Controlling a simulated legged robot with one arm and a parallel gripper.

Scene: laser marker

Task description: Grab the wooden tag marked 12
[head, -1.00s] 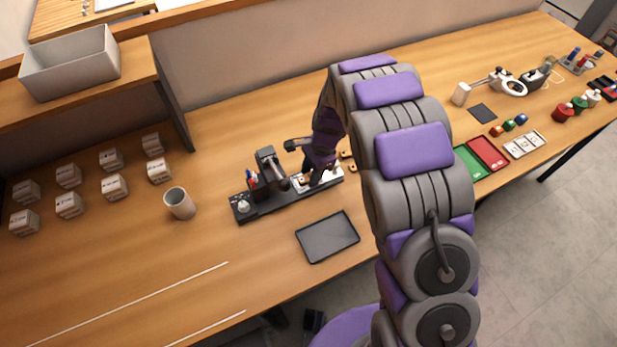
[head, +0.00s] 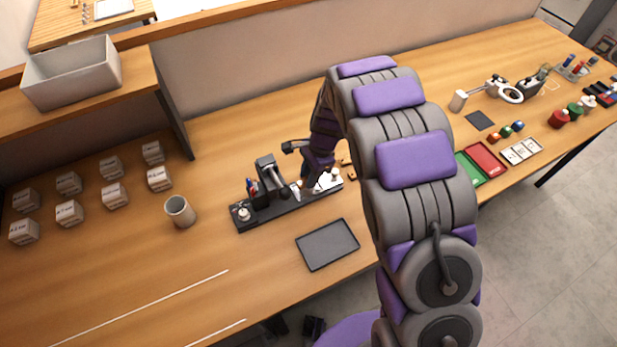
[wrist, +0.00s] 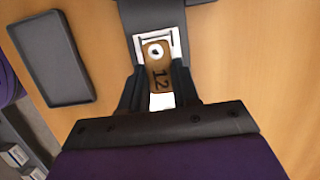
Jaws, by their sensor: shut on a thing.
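The brown wooden tag marked 12 (wrist: 157,67) shows in the wrist view, with a hole at its far end. It lies over a white plate (wrist: 172,38) on the black marker base, and I cannot tell whether it touches the plate. My gripper (wrist: 158,88) is shut on the tag, with a finger on each side. In the head view my gripper (head: 312,184) is at the right part of the black laser marker base (head: 270,217), and the tag is hidden there by my arm.
A dark tray (head: 327,244) lies in front of the marker. A grey cup (head: 180,211) and several labelled boxes (head: 114,194) stand to the left. Red and green trays (head: 484,159) lie to the right.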

